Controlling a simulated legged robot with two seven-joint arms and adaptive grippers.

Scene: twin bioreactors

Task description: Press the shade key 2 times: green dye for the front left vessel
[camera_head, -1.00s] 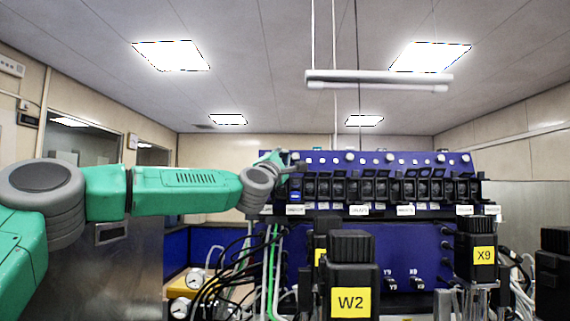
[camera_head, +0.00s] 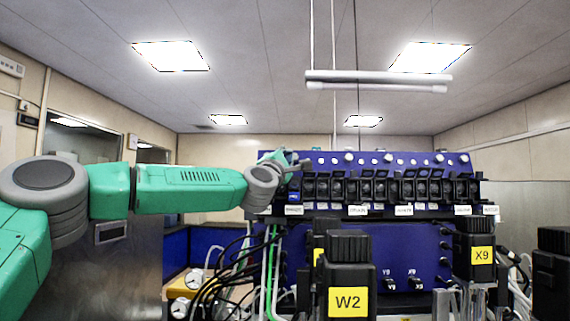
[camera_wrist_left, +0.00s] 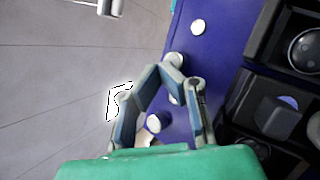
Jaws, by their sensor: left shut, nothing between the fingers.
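The blue control panel (camera_head: 370,233) stands ahead, with a row of pale round keys along its top (camera_head: 349,158) and a row of black units below. My left gripper (camera_head: 301,165) is at the panel's upper left end, by the leftmost keys. In the left wrist view my left gripper (camera_wrist_left: 160,74) is shut and empty. Pale round keys show around it, one beyond the tips (camera_wrist_left: 197,27) and one between the finger links (camera_wrist_left: 154,122). Which key is the shade key is not readable, and contact cannot be told. My right gripper is out of view.
Black-topped vessels labelled W2 (camera_head: 348,302) and X9 (camera_head: 482,255) stand in front of the panel. Cables and green tubes (camera_head: 268,275) hang at the left. A lamp bar (camera_head: 376,80) hangs above. The air above the panel is clear.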

